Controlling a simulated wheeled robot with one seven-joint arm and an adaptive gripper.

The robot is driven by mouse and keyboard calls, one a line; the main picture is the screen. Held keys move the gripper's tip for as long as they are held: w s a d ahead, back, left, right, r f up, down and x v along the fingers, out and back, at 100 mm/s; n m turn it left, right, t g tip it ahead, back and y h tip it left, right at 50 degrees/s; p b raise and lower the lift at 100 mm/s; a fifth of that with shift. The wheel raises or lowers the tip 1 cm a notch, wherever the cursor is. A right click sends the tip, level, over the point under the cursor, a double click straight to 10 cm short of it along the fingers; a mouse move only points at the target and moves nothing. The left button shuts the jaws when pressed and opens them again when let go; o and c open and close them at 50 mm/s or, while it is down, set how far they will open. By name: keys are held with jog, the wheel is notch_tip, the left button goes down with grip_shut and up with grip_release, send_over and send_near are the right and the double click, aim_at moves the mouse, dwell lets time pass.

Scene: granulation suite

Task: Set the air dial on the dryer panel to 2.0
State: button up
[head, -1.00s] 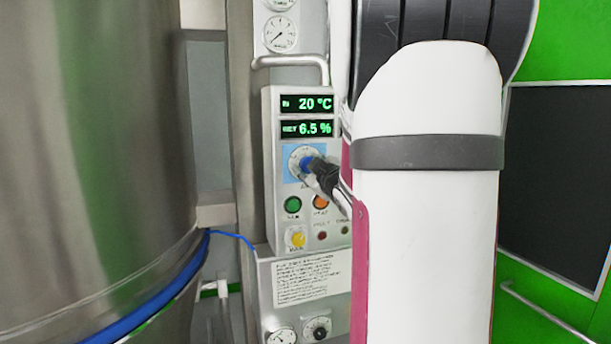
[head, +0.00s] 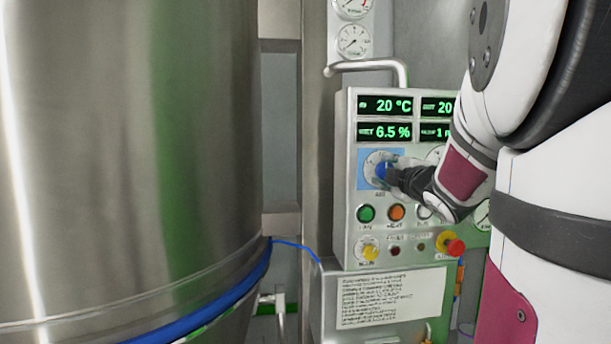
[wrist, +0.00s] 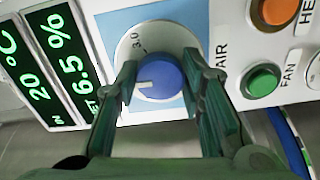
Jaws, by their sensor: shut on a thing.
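The air dial is a blue knob (wrist: 160,78) on a round white scale plate over a light blue square of the dryer panel (head: 345,200). The label AIR is beside it in the wrist view. A 3.0 mark shows on the scale; other marks are hidden by the fingers. A white pointer line on the knob points toward the display side in the wrist view. My gripper (wrist: 162,88) is shut on the knob, one dark finger on each side. In the head view the knob (head: 381,172) shows just left of my fingertips.
Displays (head: 385,118) sit above the dial. The green fan button (head: 366,213), orange heat button (head: 396,212), yellow knob (head: 369,252) and red emergency button (head: 455,247) sit below. A steel vessel (head: 130,150) stands left; a handle bar (head: 370,66) sits above the panel.

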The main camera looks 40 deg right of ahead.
dwell(0.4)
jog(key=o, duration=1.1)
jog(key=shift+o, duration=0.2)
jog(key=shift+s+a, duration=0.1)
jog(key=v, duration=1.1)
jog(key=shift+s+a, duration=0.15)
jog(key=shift+s, duration=0.2)
